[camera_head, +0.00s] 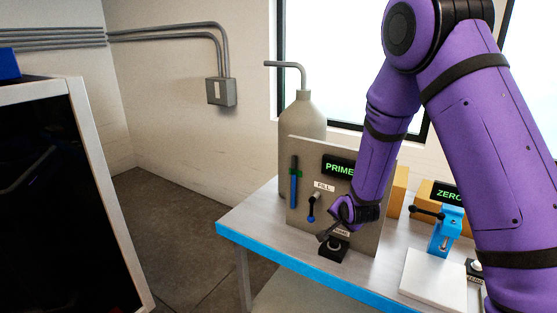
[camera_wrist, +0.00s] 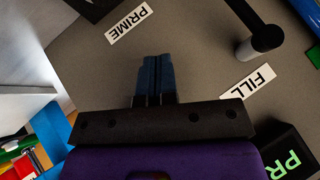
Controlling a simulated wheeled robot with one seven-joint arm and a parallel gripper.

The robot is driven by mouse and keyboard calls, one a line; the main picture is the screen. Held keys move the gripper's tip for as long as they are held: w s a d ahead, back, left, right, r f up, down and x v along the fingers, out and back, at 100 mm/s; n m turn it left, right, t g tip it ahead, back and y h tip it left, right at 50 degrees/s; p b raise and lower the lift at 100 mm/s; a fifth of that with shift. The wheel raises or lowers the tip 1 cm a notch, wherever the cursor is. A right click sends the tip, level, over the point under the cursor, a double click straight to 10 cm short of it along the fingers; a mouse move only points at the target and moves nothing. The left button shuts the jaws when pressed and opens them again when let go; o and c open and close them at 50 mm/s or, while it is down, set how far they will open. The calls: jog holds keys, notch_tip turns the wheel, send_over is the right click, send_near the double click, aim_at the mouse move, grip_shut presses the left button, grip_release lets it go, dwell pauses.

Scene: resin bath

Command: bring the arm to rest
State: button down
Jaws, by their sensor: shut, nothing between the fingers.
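My gripper (camera_head: 323,237) hangs at the end of my purple arm, in front of a grey panel (camera_head: 365,225). In the wrist view its two blue-tipped fingers (camera_wrist: 154,72) are together with nothing between them. Just below it in the head view is a black box with a pale round button (camera_head: 334,247). Whether the fingertips touch the box or panel I cannot tell. The PRIME label (camera_wrist: 128,23) and FILL label (camera_wrist: 248,84) lie either side of the fingers in the wrist view. My wrist partly covers the panel's lower label in the head view.
A lever (camera_head: 312,206) sticks out below the FILL label. A green-lettered display (camera_head: 338,167) reads PRIME. A grey bottle (camera_head: 300,118) stands behind the panel. Right are a blue clamp-like device (camera_head: 446,235) and white slab (camera_head: 433,280). A dark-fronted cabinet (camera_head: 65,200) stands left; floor between is clear.

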jog(key=s+d+r+n+g, duration=0.1)
jog(key=s+r, duration=0.3)
jog(key=r, duration=0.4)
jog(key=s+d+r+n, duration=0.1)
jog(key=s+r+n, duration=0.1)
jog(key=s+r, duration=0.4)
jog(key=s+d+r+n+g, duration=0.1)
jog(key=s+d+r, duration=0.15)
jog(key=r, duration=0.65)
jog(key=s+d+r+n+g, duration=0.1)
jog(key=s+r, duration=0.3)
jog(key=s, duration=0.8)
jog(key=s+r+n, duration=0.3)
jog(key=s+r, duration=0.2)
jog(key=s, duration=0.7)
jog(key=shift+s+d+n+g, duration=0.25)
jog(key=shift+d+n+g, duration=0.1)
jog(key=shift+n+g, duration=0.05)
jog(key=shift+r, duration=0.1)
